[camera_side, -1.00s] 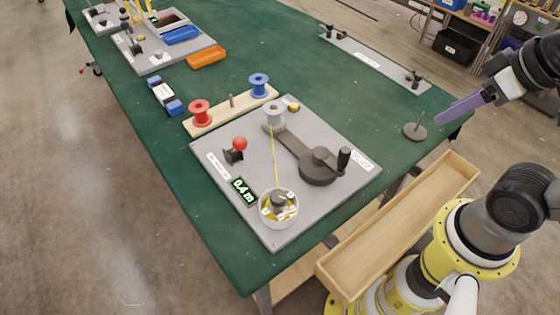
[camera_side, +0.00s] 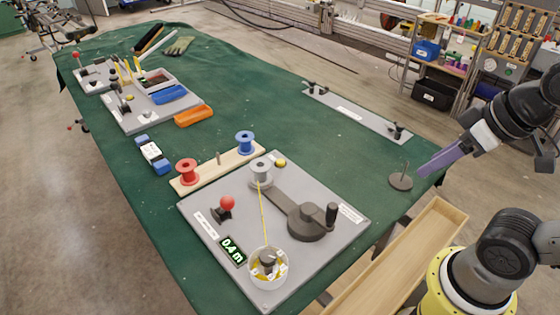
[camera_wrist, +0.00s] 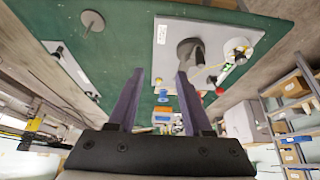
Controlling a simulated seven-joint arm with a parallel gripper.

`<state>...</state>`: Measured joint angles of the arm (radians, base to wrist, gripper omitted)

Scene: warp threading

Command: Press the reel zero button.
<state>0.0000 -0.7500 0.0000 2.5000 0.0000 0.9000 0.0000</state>
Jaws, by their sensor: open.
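The grey reel board (camera_side: 335,252) lies on the green table with a lit counter (camera_side: 232,250) reading "0.4 m". A small round yellow button (camera_side: 280,162) sits at its far corner beside the grey spool (camera_side: 261,172); I cannot read a label naming it as reel zero. A red ball knob (camera_side: 227,203) on a dark lever stands near the left edge. My gripper (camera_side: 424,171) is well right of the board, above the table's right edge. In the wrist view my two purple fingers (camera_wrist: 157,88) are apart with nothing between them.
A dark crank (camera_side: 312,221) with an upright handle rises from the board. A round dark weight with a thin rod (camera_side: 401,181) stands below my gripper. Red (camera_side: 187,172) and blue (camera_side: 245,143) spools stand behind the board.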

